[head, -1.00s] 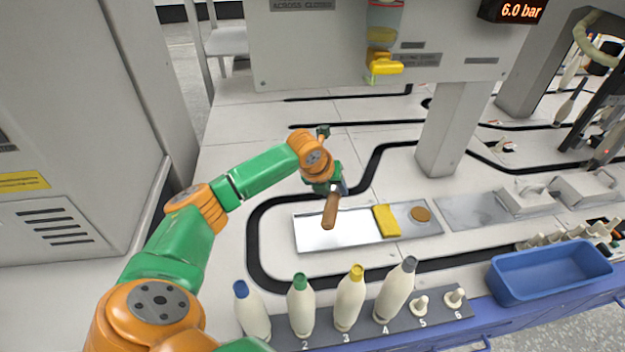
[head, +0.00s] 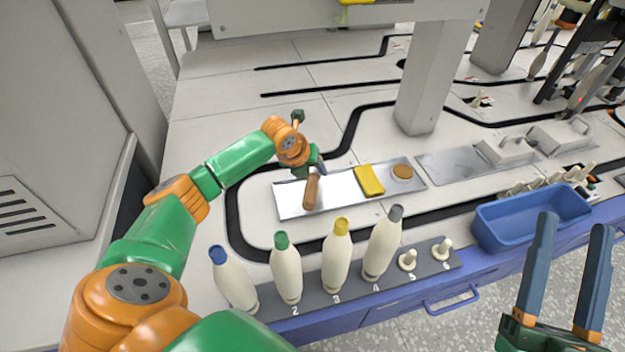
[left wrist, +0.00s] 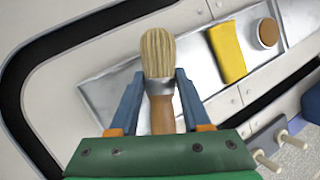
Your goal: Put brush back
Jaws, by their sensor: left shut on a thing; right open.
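The brush has a brown wooden handle (head: 311,191); the left wrist view shows its pale bristles (left wrist: 157,52) and metal ferrule. My left gripper (left wrist: 160,88) is shut on the brush around the ferrule and upper handle. In the head view the brush is over the left part of the metal tray (head: 342,188), its handle end toward the front. I cannot tell whether it touches the tray. My right gripper (head: 573,228) is open and empty at the lower right, beyond the table's front edge.
A yellow cloth (head: 369,180) and a round brown-topped item (head: 402,171) lie on the tray's right part. Several capped bobbins stand on a numbered grey rack (head: 320,304) in front. A blue bin (head: 530,216) is at right. A grey post (head: 425,90) stands behind the tray.

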